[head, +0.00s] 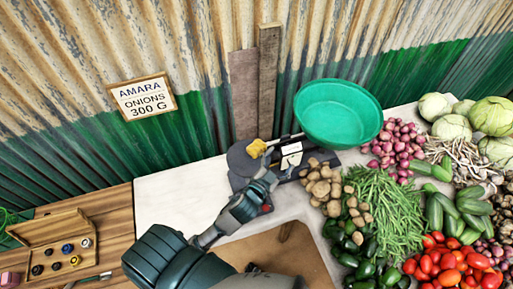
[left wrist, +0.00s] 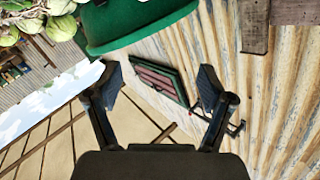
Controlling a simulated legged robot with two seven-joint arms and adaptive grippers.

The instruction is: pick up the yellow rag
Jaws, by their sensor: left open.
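A small yellow thing, which I take for the yellow rag (head: 257,148), lies at the left end of the dark balance (head: 241,160) by the wall. My left gripper (head: 268,180) is just in front of and below it in the head view, apart from it as far as I can see. In the left wrist view its two fingers (left wrist: 160,82) are spread, with nothing between them. The rag does not show in that view. My right gripper is not in view.
A green bowl (head: 338,112) sits on the balance's right side; its underside shows in the left wrist view (left wrist: 130,22). Potatoes (head: 322,186), onions and green beans (head: 385,205) crowd the right. A wooden box (head: 55,245) stands at left. White counter (head: 175,195) is bare left of the balance.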

